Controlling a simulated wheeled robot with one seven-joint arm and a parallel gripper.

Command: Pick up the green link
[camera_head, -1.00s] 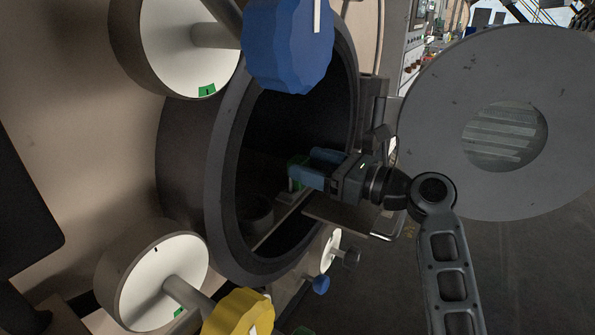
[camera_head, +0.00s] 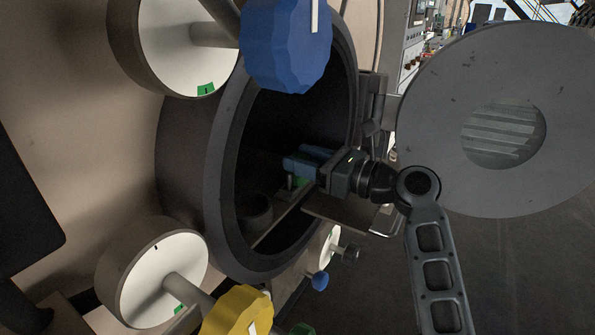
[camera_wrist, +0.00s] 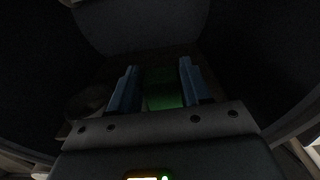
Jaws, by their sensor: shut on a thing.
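My gripper (camera_head: 300,162) reaches through the round dark opening of the machine, its two blue fingers inside. In the wrist view the green link (camera_wrist: 163,90) lies between the two fingers of my gripper (camera_wrist: 158,78), and the gripper is shut on it. The link is dim there, and its full outline is hard to make out. In the head view only a small green patch of the link (camera_head: 301,182) shows just below the fingers. The fingers and the dark hide the rest.
The thick dark rim (camera_head: 228,190) of the opening surrounds my gripper. A round grey door (camera_head: 430,120) stands open at the right. A blue knob (camera_head: 287,45) and a yellow knob (camera_head: 238,310) stick out in front. A dark round object (camera_head: 256,212) sits low inside.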

